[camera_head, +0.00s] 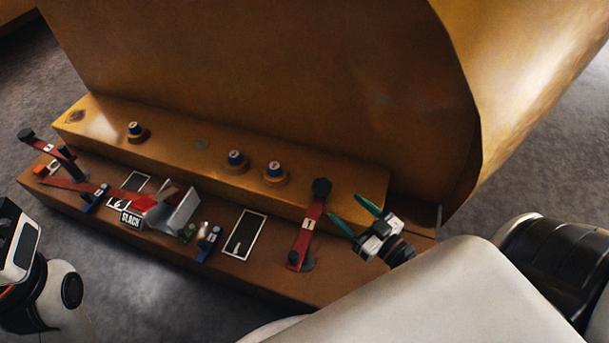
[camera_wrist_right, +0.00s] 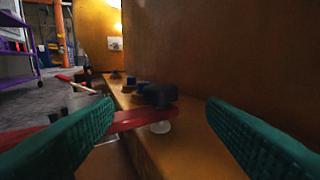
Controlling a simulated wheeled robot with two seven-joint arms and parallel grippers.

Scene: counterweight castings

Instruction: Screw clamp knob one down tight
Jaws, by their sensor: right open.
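Clamp one is a red bar (camera_head: 308,224) marked "1", lying across the step near the right end of the fixture. Its black clamp knob (camera_head: 321,187) tops the upper end, and another dark knob sits at the lower end. My right gripper (camera_head: 344,204), with green fingers, is open and empty, just right of the clamp. In the right wrist view the dark knob (camera_wrist_right: 160,95) and red bar (camera_wrist_right: 145,118) lie ahead, between the open fingers in the picture; no contact is visible. Only part of my left arm shows, at the left edge; its fingers are out of view.
A second red clamp (camera_head: 70,184) is at the left end. Blue-topped knobs (camera_head: 236,158) stand on the brown ledge (camera_head: 345,196). A grey bracket (camera_head: 180,212) and a "SLACK" plate (camera_head: 131,219) lie left of centre. A tall brown casting (camera_head: 270,70) rises behind.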

